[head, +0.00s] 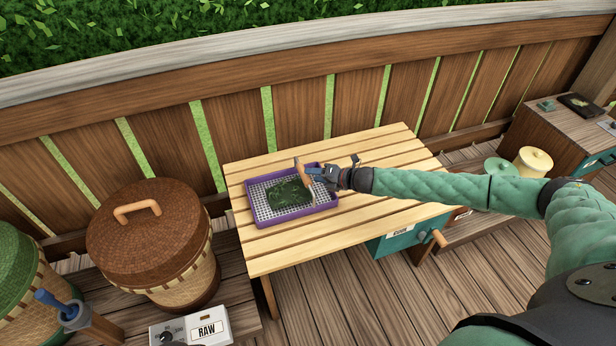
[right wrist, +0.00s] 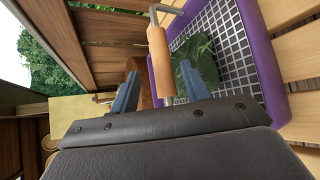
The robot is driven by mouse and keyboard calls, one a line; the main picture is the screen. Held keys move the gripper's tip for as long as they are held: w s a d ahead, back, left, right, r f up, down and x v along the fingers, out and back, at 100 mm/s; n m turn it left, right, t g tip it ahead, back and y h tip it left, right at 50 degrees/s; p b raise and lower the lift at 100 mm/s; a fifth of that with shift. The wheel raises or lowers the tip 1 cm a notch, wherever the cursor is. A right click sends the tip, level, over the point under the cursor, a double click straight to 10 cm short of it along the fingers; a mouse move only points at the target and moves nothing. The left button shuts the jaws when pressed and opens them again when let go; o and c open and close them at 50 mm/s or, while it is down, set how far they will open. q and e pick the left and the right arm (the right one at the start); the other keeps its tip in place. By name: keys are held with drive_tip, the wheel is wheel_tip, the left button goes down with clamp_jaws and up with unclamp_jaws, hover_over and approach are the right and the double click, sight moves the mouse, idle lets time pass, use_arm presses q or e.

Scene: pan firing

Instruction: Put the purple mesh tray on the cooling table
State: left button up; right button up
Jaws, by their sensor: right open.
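The purple mesh tray (head: 254,212) rests on the slatted wooden table (head: 290,250), on its left half. Dark green leaves (head: 288,194) lie on its grey mesh. A wooden handle (head: 302,176) stands at the tray's right end; in the right wrist view, the handle (right wrist: 160,62) shows between the spread blue fingers. My right gripper (head: 322,175) is open at this handle, its arm reaching in from the right. The tray's purple rim (right wrist: 262,62) also shows in the right wrist view. Contact between fingers and handle cannot be told. My left gripper is not in view.
A lidded woven basket (head: 150,250) and a box marked RAW (head: 215,328) stand at left. A wooden fence (head: 300,105) runs behind the table. A teal box with a knob (head: 400,243) is under its right side. The table's front and right slats are clear.

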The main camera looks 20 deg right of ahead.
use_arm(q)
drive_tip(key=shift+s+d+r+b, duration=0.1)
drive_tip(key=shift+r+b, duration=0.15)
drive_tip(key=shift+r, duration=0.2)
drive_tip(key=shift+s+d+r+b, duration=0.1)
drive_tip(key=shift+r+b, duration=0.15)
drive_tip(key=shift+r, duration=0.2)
use_arm(e)
drive_tip(key=v, duration=0.6)
drive_tip(key=shift+s, duration=0.2)
drive_tip(key=shift+d+r, duration=0.15)
